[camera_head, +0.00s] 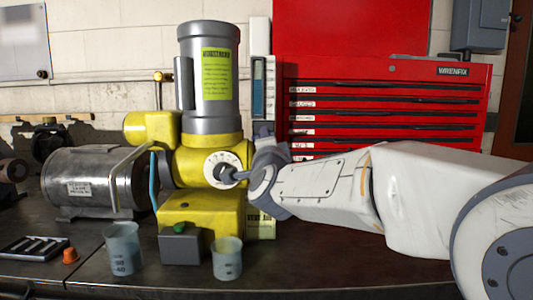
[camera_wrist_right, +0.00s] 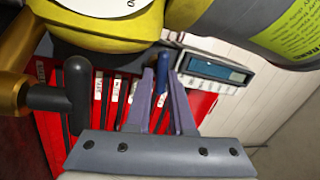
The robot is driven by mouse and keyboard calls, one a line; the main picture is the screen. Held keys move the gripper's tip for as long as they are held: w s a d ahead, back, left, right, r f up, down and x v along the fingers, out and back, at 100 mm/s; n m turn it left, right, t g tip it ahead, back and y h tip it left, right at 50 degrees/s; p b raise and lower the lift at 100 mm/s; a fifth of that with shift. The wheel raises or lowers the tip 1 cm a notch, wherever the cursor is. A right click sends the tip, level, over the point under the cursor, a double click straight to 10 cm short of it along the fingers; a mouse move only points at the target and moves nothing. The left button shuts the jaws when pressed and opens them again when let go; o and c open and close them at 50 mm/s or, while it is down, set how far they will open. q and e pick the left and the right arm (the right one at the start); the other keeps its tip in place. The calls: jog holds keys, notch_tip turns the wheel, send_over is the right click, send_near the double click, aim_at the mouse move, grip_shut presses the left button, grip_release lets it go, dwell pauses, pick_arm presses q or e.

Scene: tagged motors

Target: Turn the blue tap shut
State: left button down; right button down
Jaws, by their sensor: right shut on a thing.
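The yellow pump-like machine (camera_head: 200,212) with a grey motor (camera_head: 208,70) on top stands at the centre of the head view. My right gripper (camera_head: 262,142) is at the machine's right side, close beside its white dial (camera_head: 222,170). In the right wrist view, its two fingers (camera_wrist_right: 160,78) are closed around a narrow blue handle (camera_wrist_right: 165,65), which I take for the blue tap. In the head view the gripper hides this handle. My left gripper is not in view.
A dark lever (camera_wrist_right: 76,98) sticks out close to my right gripper. Two plastic beakers (camera_head: 123,250) (camera_head: 227,262) and a grey button box (camera_head: 180,244) stand in front. A metal motor (camera_head: 92,180) is at left, a red tool chest (camera_head: 390,110) behind.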

jog(key=shift+f+m+h+b, duration=0.2)
jog(key=shift+m+h+b, duration=0.3)
jog(key=shift+m+b, duration=0.65)
jog(key=shift+m, duration=0.45)
jog(key=c, duration=0.8)
grip_release()
jog(key=s, duration=0.3)
jog(key=s+f, duration=0.1)
jog(key=s, duration=0.2)
jog(key=s+f, duration=0.1)
jog(key=s, duration=0.3)
jog(key=shift+s+d, duration=0.1)
